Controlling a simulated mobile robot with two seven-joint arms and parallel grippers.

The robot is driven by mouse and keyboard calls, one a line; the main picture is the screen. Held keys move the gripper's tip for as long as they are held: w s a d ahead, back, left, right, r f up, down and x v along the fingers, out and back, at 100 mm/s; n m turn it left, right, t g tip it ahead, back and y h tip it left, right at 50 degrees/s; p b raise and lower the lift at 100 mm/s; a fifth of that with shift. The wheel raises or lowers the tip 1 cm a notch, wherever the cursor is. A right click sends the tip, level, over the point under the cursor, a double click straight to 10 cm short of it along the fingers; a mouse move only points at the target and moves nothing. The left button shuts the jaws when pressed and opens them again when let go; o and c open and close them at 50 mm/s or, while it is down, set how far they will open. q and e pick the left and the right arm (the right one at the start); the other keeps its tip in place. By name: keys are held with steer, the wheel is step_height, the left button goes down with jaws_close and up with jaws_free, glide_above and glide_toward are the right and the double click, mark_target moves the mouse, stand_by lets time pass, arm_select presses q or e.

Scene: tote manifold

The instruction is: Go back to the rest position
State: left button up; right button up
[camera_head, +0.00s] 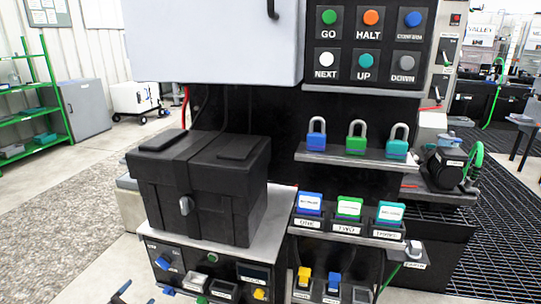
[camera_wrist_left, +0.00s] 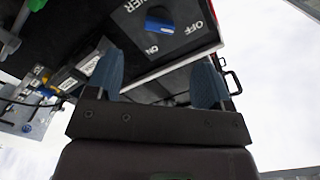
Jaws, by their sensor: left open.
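My left gripper (camera_head: 134,295) shows only as small dark tips at the bottom edge of the head view, in front of the lower control panel and to its left. In the left wrist view its two blue fingers (camera_wrist_left: 158,82) stand wide apart with nothing between them. The rest of that arm is out of the head view. My right gripper is in neither view.
A black tote (camera_head: 205,190) with a closed lid sits on a grey shelf. Below it is a panel of knobs (camera_head: 210,285). Blue, green and teal padlocks (camera_head: 357,141) stand on a ledge at right. Open floor (camera_head: 60,225) lies left. In the wrist view a blue-handled switch (camera_wrist_left: 160,26) is near the fingers.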

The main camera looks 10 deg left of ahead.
arm_select(q)
steer(key=s+d+r+n+g+y+p, duration=0.1)
steer(key=s+d+r+n+g+p, duration=0.3)
steer(key=s+d, duration=0.55)
steer(key=s+d+n+g+p, duration=0.1)
steer(key=s+d, duration=0.3)
steer(key=s, duration=0.6)
steer(key=s+d+n+g+p, duration=0.1)
steer(key=s+d+n+g, duration=0.1)
steer(key=s, duration=0.8)
steer(key=shift+d+n+p, duration=0.4)
steer(key=shift+d+n, duration=0.3)
steer(key=shift+d, duration=0.5)
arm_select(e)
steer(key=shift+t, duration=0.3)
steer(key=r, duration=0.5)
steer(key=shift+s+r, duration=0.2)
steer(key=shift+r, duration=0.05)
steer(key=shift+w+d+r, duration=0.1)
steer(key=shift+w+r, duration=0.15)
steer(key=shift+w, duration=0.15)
arm_select(q)
steer(key=shift+f, duration=0.1)
